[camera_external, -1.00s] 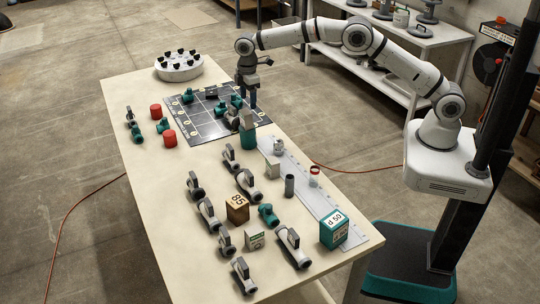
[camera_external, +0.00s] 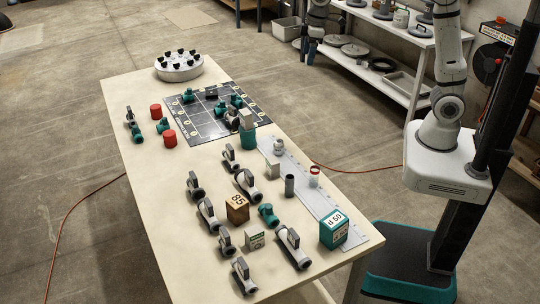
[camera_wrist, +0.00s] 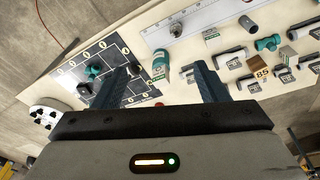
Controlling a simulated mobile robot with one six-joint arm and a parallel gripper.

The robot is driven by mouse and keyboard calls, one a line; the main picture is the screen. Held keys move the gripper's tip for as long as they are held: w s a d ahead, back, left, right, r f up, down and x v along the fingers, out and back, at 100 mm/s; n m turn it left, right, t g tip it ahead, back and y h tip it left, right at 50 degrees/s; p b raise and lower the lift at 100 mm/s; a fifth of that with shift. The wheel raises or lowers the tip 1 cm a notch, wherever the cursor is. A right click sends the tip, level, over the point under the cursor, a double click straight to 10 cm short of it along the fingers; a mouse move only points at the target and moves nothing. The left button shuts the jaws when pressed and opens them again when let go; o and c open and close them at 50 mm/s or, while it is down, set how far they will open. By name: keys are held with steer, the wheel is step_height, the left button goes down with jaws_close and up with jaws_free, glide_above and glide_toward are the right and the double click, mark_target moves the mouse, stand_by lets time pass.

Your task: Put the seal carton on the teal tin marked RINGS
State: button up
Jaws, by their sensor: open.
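A teal tin (camera_external: 248,139) stands at the right edge of the black grid mat; its marking cannot be read. A pale box, which looks like the seal carton (camera_external: 246,118), sits upright on its top. The tin also shows in the wrist view (camera_wrist: 160,72), between the fingers, with the pale carton (camera_wrist: 160,56) at its end. My gripper (camera_external: 305,58) is up and away from the table, beyond its far right side. In the wrist view my gripper (camera_wrist: 162,66) has its two fingers wide apart with nothing held.
A teal box marked d 50 (camera_external: 333,231), a brown 85 block (camera_external: 237,208) and several grey valves stand toward the near end. A grey ruler strip (camera_external: 318,199) runs along the right edge. Red cylinders (camera_external: 169,138) and a round white holder (camera_external: 179,68) are at left.

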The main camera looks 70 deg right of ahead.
steer(key=s+d+f+m, duration=0.1)
steer(key=s+f+m, duration=0.1)
steer(key=s, duration=1.1)
steer(key=s+d+f+m+t, duration=0.1)
steer(key=s+f+m, duration=0.1)
steer(key=s, duration=1.1)
steer(key=shift+s+d+f+t, duration=0.15)
steer(key=shift+d+f+t, duration=0.15)
steer(key=shift+f, duration=0.4)
